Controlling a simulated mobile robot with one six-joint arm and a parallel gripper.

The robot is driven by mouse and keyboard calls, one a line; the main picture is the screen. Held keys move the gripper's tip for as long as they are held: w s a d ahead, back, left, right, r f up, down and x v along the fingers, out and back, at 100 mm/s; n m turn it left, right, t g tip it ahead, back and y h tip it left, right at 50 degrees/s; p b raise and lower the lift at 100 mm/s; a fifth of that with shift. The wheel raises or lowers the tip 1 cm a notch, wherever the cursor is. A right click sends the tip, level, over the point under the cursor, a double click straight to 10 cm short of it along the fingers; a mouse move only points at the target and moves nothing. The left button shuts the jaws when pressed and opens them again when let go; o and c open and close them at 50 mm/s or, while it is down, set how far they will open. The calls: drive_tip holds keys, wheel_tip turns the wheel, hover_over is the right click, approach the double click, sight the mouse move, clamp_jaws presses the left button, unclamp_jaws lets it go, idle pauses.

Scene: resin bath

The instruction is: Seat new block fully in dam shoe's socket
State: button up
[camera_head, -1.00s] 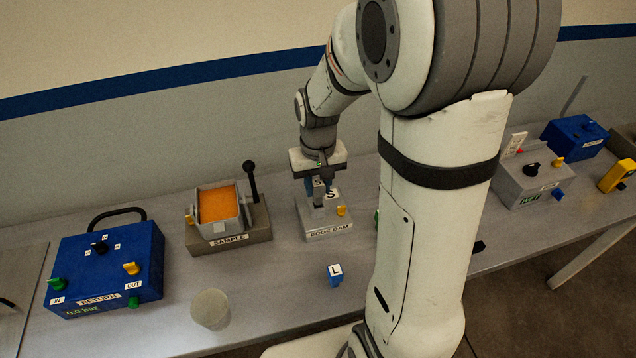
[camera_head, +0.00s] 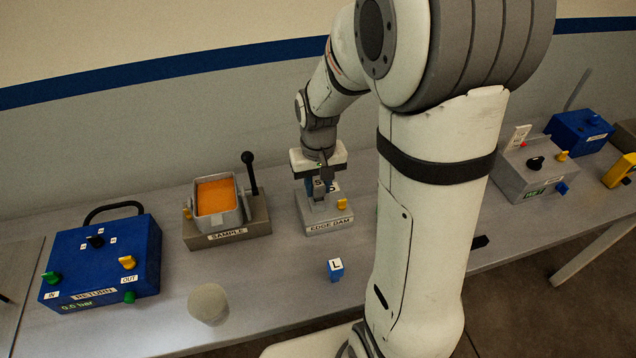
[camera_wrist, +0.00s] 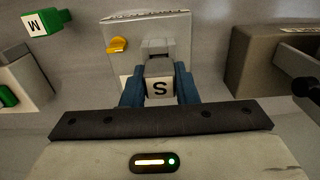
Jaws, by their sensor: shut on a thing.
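My gripper (camera_wrist: 160,92), with blue fingers, is shut on a block with a white face marked S (camera_wrist: 159,87). In the head view my gripper (camera_head: 319,190) points down over the dam shoe (camera_head: 328,226), a grey base labelled EDGE DAM with a yellow knob. The wrist view shows the dam shoe (camera_wrist: 172,25) beyond the block, with a grey raised part (camera_wrist: 158,50) right against or behind the block. The block's lower end and the socket are hidden, so I cannot tell how deep the block sits.
A SAMPLE station (camera_head: 240,232) with an orange-filled tray and black lever stands left of the shoe. A blue RETURN box (camera_head: 100,265) is farther left. A loose blue L block (camera_head: 336,270) and a pale cylinder (camera_head: 208,303) stand in front. A green M block (camera_wrist: 46,20) shows in the wrist view.

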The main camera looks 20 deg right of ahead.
sight(318, 183)
drive_tip(key=shift+f+b, duration=0.4)
drive_tip(key=shift+f, duration=0.2)
drive_tip(key=o, duration=1)
drive_tip(key=shift+r, duration=0.1)
wheel_tip(318, 183, up, 8)
drive_tip(key=shift+f, duration=0.15)
drive_tip(key=shift+s, duration=0.1)
drive_tip(key=s+r+t, duration=0.1)
drive_tip(key=s, duration=0.3)
drive_tip(key=s+r+t, duration=0.1)
drive_tip(key=s, duration=0.4)
drive_tip(key=s+r+t, duration=0.1)
drive_tip(key=s+r, duration=0.1)
drive_tip(key=s, duration=0.3)
drive_tip(key=shift+d, duration=0.15)
